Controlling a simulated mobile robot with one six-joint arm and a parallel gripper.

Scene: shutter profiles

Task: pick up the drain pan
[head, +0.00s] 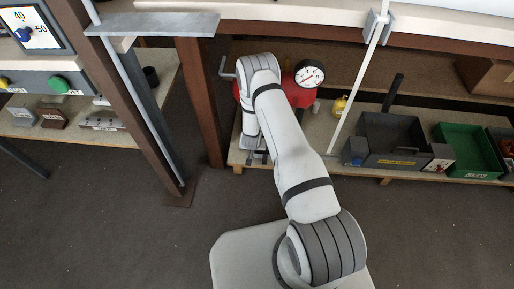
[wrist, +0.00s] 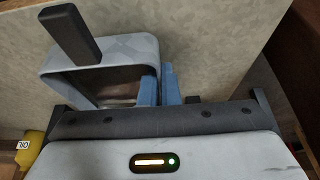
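The drain pan (wrist: 118,48) is a grey-blue open box with rounded corners and a dark inside, in the upper left of the wrist view. A dark block (wrist: 72,33) stands out over its far left part. My gripper (wrist: 159,88) has one blue finger inside the pan and one outside, with the pan's right wall between them. The fingers are close together and look shut on that wall. The pan's near side is hidden by my gripper's body. In the head view my arm covers most of this spot, and the pan is not clear there.
The pan is over a pale shelf board (wrist: 220,45). A yellow oil can (head: 340,105) is nearby on the shelf. A red tank with a gauge (head: 309,74) is behind my arm. A dark grey bin (head: 385,135) and green bin (head: 467,148) are to the right; a brown post (head: 200,100) is left.

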